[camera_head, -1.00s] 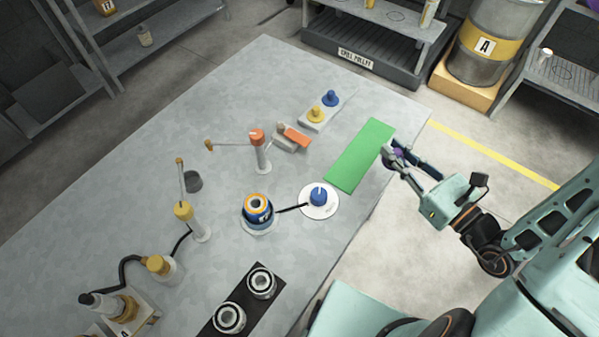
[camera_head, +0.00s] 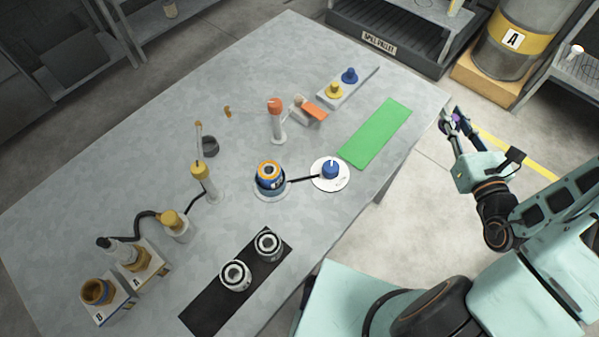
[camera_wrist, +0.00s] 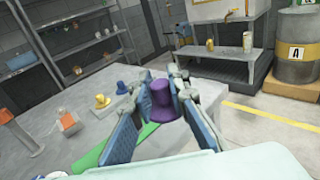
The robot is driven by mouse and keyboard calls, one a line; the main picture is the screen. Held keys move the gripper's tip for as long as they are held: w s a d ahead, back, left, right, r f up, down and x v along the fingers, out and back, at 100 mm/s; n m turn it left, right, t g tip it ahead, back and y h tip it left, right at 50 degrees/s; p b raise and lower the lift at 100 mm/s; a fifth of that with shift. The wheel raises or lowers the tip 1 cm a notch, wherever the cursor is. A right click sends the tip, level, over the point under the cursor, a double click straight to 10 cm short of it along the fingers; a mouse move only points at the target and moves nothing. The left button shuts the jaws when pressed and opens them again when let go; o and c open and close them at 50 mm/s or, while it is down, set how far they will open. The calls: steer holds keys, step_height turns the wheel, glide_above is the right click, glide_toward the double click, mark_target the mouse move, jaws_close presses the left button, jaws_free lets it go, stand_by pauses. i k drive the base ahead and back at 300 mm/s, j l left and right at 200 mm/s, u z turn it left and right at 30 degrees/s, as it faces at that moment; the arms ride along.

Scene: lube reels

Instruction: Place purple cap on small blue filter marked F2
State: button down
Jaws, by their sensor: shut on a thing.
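The purple cap (camera_wrist: 165,103) is between the two fingers of my gripper (camera_wrist: 161,80) in the wrist view, and they are shut on it. In the head view my gripper (camera_head: 452,113) is beside the right corner of the table, past the green mat, with a bit of the purple cap (camera_head: 456,119) showing. A blue filter with an orange ring on top (camera_head: 268,184) stands upright near the middle of the table, well left of my gripper. Its marking is too small to read, so I cannot tell if it is F2.
A green mat (camera_head: 375,133) lies near the right edge. A blue cap (camera_head: 330,170) sits on a white disc. A tray (camera_head: 358,90) holds yellow and blue caps. Two silver cans (camera_head: 235,276) stand on a black mat. A barrel (camera_head: 508,62) stands beyond the table.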

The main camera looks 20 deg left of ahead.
mark_target(268, 170)
steer(key=l+u, duration=0.1)
steer(key=u, duration=1.15)
steer(key=k+j, duration=0.05)
